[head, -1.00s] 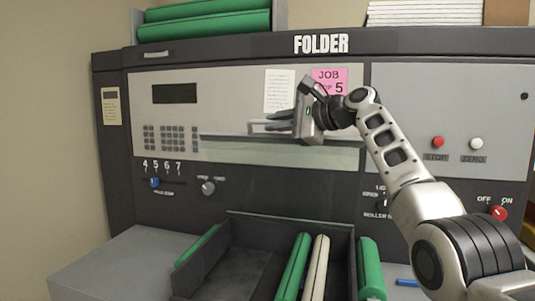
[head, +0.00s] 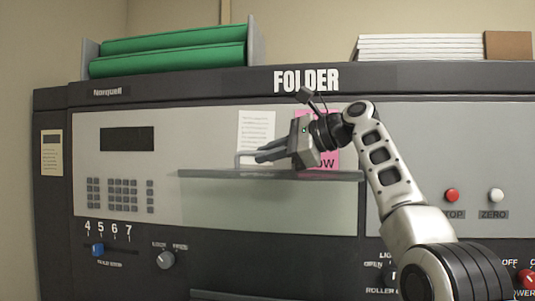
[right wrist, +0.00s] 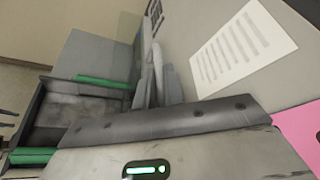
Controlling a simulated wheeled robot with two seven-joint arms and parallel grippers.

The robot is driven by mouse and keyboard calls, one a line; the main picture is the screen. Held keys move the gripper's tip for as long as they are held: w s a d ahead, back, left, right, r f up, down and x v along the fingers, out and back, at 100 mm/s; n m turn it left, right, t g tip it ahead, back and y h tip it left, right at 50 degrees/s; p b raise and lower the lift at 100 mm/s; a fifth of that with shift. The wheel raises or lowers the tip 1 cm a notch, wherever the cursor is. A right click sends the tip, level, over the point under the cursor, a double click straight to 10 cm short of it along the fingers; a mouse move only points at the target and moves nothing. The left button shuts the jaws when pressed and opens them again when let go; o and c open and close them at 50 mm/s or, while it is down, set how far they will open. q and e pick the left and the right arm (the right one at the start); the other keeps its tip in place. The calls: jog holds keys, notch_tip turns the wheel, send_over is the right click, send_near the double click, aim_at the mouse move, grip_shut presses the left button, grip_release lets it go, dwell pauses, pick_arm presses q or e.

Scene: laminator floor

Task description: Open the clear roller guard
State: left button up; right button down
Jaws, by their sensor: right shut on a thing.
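The clear roller guard (head: 265,205) is a see-through panel with a dark upper edge, on the front of the grey folder machine. Its light bar handle (head: 243,160) stands at the upper edge, left of centre. My right gripper (head: 262,156) is shut on this handle, reaching in from the right. In the right wrist view the fingers (right wrist: 158,75) are close together around the handle, and the contact is partly hidden. My left gripper is not in view.
A white notice (head: 256,137) and a partly hidden pink sign (head: 318,160) are on the panel behind my gripper. Red (head: 452,195) and white (head: 497,195) buttons are at the right. A blue slider (head: 97,249) and grey knob (head: 166,260) are lower left. Green rollers (head: 170,55) lie on top.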

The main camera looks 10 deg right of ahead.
jog(key=shift+f, duration=0.4)
jog(key=c, duration=1.5)
grip_release()
jog(key=shift+w, duration=0.1)
jog(key=shift+r, duration=0.15)
jog(key=b+v, duration=0.3)
jog(key=v, duration=1.3)
